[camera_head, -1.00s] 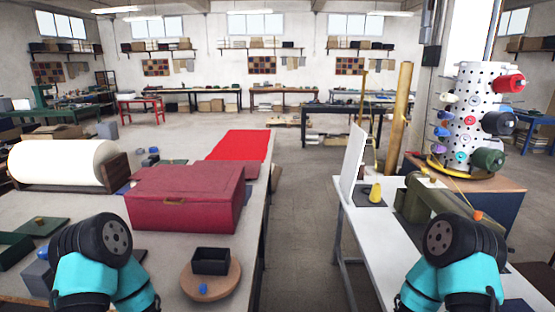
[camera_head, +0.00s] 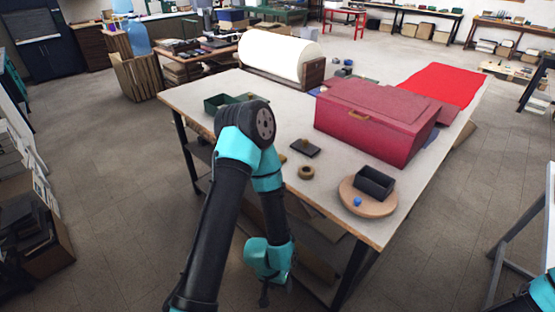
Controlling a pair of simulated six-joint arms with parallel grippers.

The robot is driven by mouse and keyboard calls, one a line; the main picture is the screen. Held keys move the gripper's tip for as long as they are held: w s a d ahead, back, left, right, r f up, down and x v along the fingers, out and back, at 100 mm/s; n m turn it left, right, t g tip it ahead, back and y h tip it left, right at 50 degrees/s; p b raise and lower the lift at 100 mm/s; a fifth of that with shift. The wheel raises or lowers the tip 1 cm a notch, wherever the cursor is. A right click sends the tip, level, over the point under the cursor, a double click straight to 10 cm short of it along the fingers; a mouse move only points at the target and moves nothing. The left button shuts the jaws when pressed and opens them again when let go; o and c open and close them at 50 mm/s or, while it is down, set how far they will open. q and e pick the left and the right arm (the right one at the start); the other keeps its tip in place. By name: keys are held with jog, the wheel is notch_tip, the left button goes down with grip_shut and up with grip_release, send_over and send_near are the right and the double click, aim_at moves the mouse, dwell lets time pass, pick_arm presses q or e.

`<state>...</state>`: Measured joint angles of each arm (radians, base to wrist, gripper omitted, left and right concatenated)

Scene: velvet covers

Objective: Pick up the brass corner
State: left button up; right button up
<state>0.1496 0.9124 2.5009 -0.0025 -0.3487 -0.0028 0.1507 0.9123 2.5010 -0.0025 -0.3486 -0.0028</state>
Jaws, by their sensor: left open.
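A small brass-coloured piece (camera_head: 305,142), which looks like the brass corner, sits on a dark flat plate (camera_head: 306,150) near the table's front edge. Another small yellowish piece (camera_head: 283,158) shows beside my left arm, too small to make out. My left arm bends over the table's left front part. My left gripper (camera_head: 264,293) hangs low in front of the table, below its top and apart from the brass piece. It is open, with its fingers small and dark in the picture. Only a bit of my right arm shows at the lower right; its gripper is out of view.
A dark red box (camera_head: 370,125) stands behind the plate. A brown ring (camera_head: 306,172) lies in front of it. A round wooden board (camera_head: 381,207) with a black open box (camera_head: 374,183) and a blue bead (camera_head: 357,202) is to the right. A green tray (camera_head: 225,103) is left.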

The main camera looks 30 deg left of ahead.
pick_arm(q)
jog(key=shift+o, duration=0.3)
jog(key=o, duration=0.6)
jog(key=shift+c, duration=0.2)
jog(key=shift+w, duration=0.1)
